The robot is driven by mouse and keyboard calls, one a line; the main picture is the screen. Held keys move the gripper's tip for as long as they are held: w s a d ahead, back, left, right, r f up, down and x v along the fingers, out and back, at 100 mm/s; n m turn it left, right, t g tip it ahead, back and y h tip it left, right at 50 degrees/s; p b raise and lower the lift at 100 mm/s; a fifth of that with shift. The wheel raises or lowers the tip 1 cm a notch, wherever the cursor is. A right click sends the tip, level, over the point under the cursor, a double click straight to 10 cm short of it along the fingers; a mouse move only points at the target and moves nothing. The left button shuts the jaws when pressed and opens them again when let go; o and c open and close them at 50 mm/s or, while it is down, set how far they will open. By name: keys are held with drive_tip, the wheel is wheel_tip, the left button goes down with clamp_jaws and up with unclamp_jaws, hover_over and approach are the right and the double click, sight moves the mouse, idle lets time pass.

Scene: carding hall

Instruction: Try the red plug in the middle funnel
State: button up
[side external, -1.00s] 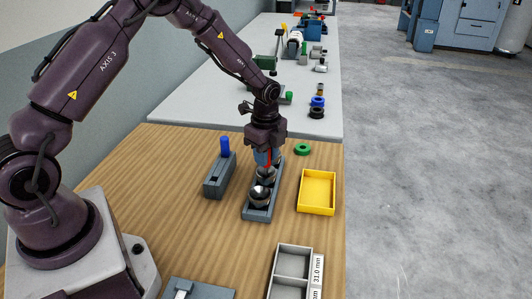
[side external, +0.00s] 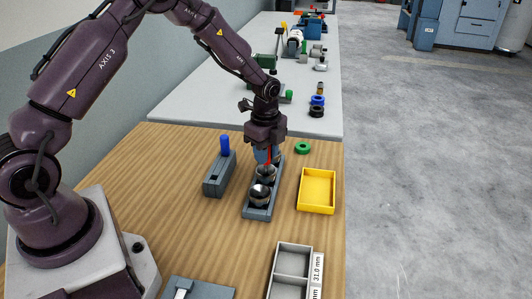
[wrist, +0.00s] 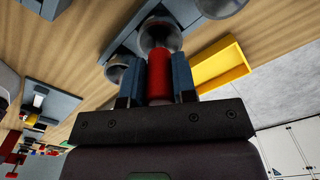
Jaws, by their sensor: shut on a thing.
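My gripper (side external: 265,157) is shut on the red plug (wrist: 165,76), with a blue finger on each side of it. A grey rack (side external: 256,214) carries funnels in a row. The near funnel (side external: 259,196) stands clear of my gripper. The middle funnel (side external: 265,174) is right below the plug; it also shows in the wrist view (wrist: 155,32), where the plug's tip overlaps its mouth. I cannot tell whether the tip is inside or just above. The far funnel is mostly hidden behind my gripper in the side view.
A grey slotted block (side external: 214,182) with an upright blue plug (side external: 225,145) is left of the rack. A yellow tray (side external: 317,209) and a green ring (side external: 303,148) are to the right. A grey divided box (side external: 293,247) stands in front. Bare wood lies at left.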

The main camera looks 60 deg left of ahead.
drive_tip(key=shift+r, duration=0.2)
drive_tip(key=shift+r, duration=2.6)
